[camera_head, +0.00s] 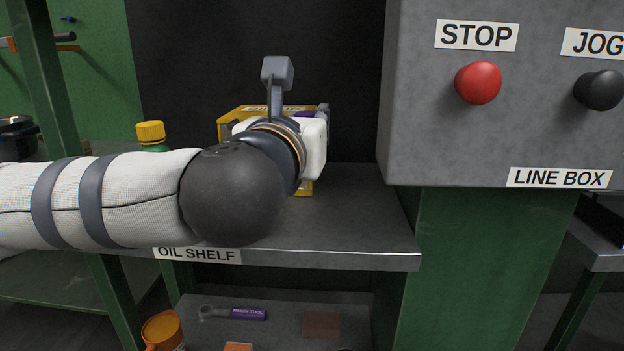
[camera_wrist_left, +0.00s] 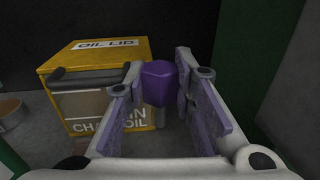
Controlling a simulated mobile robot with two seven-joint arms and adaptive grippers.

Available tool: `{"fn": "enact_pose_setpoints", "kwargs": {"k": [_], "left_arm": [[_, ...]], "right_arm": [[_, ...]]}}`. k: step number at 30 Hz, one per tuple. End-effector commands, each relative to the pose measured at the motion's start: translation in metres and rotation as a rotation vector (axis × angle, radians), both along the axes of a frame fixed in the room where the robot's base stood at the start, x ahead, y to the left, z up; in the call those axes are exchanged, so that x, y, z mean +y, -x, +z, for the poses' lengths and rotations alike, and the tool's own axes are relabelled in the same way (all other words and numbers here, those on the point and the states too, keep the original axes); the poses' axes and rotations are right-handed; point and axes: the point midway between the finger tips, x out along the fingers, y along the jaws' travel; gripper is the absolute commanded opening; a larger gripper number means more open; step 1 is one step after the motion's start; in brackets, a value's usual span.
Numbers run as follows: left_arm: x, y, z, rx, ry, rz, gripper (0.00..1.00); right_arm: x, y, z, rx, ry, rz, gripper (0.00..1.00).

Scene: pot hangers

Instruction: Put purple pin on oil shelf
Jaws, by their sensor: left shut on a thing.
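The purple pin (camera_wrist_left: 158,82) has a purple block head and a short grey shaft below it. It sits between the fingers of my left gripper (camera_wrist_left: 160,75), which is shut on it. In the head view a small bit of purple shows beside my left gripper (camera_head: 316,115), partly hidden by my wrist. The gripper is over the back part of the grey oil shelf (camera_head: 350,220), which bears an OIL SHELF label on its front edge. I cannot tell whether the shaft touches the shelf. My right gripper is not in view.
A yellow oil box (camera_head: 232,116) stands behind my wrist; it is close on the left in the wrist view (camera_wrist_left: 55,62). A yellow-capped bottle (camera_head: 151,136) is behind my arm. The grey line box (camera_head: 430,130) bounds the right. The shelf's right front is clear. Tools lie below.

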Motion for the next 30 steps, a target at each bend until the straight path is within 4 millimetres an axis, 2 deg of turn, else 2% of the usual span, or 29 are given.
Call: {"fn": "enact_pose_setpoints", "kwargs": {"k": [1,3,6,11,17,28,29,30], "left_arm": [[-0.011,-0.01,-0.008,0.003,0.0,-0.001,0.0],[-0.019,-0.02,-0.028,0.005,-0.002,0.001,0.0],[-0.029,-0.031,-0.045,0.003,0.0,0.001,0.0],[-0.038,-0.039,-0.057,-0.001,0.001,0.0,0.0],[-0.041,-0.043,-0.092,0.002,0.0,0.001,0.0],[-0.041,-0.043,-0.099,-0.001,0.0,0.0,0.0],[-0.041,-0.043,-0.098,-0.002,0.0,0.0,0.3],[-0.041,-0.043,-0.097,-0.002,0.0,0.0,0.39]], "right_arm": [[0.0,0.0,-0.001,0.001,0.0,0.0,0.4],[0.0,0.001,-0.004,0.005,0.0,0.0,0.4],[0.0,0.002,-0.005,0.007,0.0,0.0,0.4],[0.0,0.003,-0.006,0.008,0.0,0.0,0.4],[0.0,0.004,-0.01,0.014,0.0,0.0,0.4],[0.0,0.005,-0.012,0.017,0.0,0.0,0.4],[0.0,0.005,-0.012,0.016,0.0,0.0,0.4],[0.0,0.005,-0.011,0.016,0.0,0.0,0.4]]}}
